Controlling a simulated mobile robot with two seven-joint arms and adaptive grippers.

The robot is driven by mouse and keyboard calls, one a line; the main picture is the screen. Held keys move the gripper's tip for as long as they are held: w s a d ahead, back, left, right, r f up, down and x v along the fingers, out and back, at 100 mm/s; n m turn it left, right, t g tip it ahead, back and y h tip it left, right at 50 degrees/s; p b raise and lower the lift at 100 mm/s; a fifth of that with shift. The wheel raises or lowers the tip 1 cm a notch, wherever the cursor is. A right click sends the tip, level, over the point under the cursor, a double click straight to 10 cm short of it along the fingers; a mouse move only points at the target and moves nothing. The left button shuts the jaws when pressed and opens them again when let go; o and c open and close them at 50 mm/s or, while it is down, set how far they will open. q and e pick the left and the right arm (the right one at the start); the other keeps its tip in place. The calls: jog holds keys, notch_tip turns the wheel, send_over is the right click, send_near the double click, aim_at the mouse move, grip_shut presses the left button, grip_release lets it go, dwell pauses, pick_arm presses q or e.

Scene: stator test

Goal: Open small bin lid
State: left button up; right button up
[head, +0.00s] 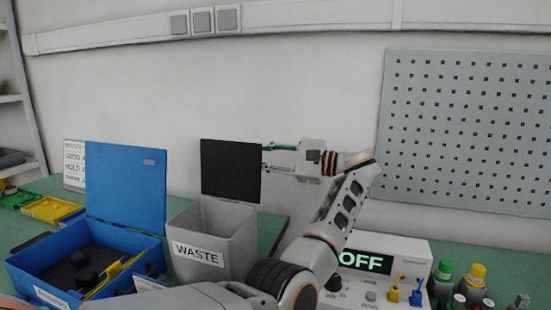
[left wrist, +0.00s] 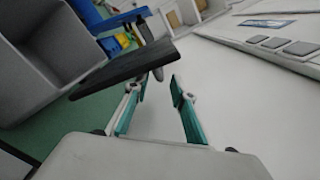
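The small grey bin labelled WASTE (head: 212,240) stands on the bench, and its black lid (head: 231,171) is swung up, standing upright at the bin's back. The bin's open inside shows in the left wrist view (left wrist: 52,65). My left gripper (head: 266,158) is at the right edge of the lid, with its fingers spread apart. In the left wrist view, the lid (left wrist: 125,68) lies just beyond the fingertips (left wrist: 160,84), near the left finger; I cannot tell whether they touch. Nothing is held between the fingers. My right gripper is not in view.
A larger blue bin (head: 40,272) with its blue lid (head: 126,188) raised stands left of the waste bin, with dark parts inside. A tester reading OFF (head: 367,262) and several bottles (head: 472,280) stand at the right. A pegboard (head: 470,130) hangs behind.

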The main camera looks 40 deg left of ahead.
pick_arm(q)
jog(key=shift+v, duration=2.85)
